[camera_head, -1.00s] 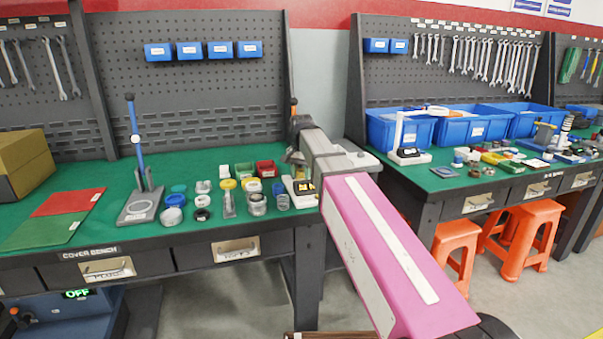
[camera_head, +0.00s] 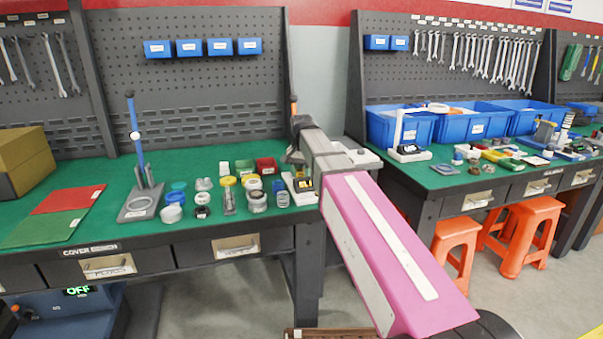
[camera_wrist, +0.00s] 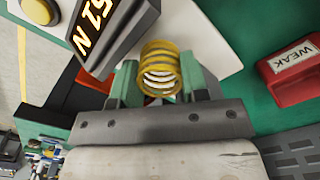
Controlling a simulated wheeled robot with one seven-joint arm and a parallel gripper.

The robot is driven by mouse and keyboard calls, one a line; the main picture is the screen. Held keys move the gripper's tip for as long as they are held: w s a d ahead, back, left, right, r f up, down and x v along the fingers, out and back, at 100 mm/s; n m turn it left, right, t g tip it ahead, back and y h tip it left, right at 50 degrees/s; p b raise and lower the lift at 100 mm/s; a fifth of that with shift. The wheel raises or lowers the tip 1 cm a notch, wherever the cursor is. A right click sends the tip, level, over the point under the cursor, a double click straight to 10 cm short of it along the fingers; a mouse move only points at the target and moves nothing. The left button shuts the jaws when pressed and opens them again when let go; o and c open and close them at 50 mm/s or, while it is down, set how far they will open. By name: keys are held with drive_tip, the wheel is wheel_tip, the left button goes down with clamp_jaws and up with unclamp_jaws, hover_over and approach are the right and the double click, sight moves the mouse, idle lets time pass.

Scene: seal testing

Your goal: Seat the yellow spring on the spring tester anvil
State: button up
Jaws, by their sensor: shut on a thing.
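The yellow spring (camera_wrist: 160,68) is between the two green fingers of my gripper (camera_wrist: 161,82) in the wrist view. The fingers are shut on its sides, and its coils face the camera. The spring tester (camera_wrist: 103,38), with its lit display, is at the upper left of that view, beside the spring. In the head view the tester (camera_head: 303,188) stands at the right end of the green bench, below my gripper's end of the arm. The anvil is not clearly visible, so I cannot tell whether the spring touches it.
A red bin labelled WEAK (camera_wrist: 294,68) is right of my gripper in the wrist view. Several jars and rings stand left of the tester, including a clear jar (camera_head: 257,201). A blue-posted stand (camera_head: 139,160) is farther left. The pegboard (camera_head: 190,85) rises behind.

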drive_tip(key=shift+f, duration=0.1)
drive_tip(key=o, duration=1)
drive_tip(key=shift+d, duration=0.1)
drive_tip(key=shift+r, duration=2.5)
